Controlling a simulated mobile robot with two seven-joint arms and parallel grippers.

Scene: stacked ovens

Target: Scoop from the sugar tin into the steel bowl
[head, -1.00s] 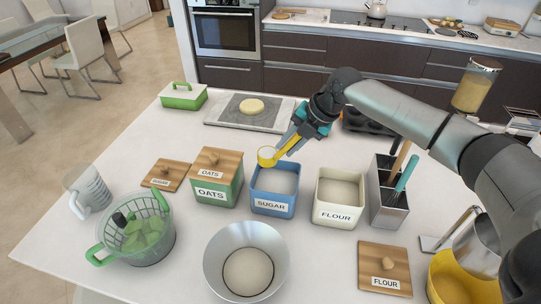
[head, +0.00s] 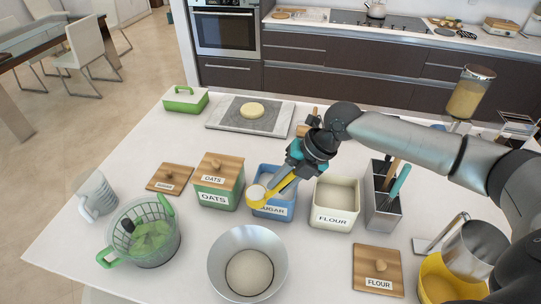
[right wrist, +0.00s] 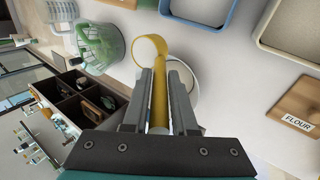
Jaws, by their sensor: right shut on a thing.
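My right gripper (head: 285,181) is shut on the handle of a yellow scoop (head: 264,200). The scoop's round cup shows a pale white inside and hangs over the front left part of the blue sugar tin (head: 286,213), partly hiding its label. The right wrist view shows the scoop (right wrist: 159,95) between the two fingers. The steel bowl (head: 221,262) stands in front of the sugar tin, with pale contents at its bottom. In the right wrist view the bowl is partly hidden behind the fingers. My left gripper is not in view.
The oats tin (head: 213,197) with its wooden lid is left of the sugar tin; the open flour tin (head: 333,219) is right. A green colander (head: 167,240), the flour lid (head: 375,264) and a utensil holder (head: 383,215) stand around. The counter between bowl and flour lid is clear.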

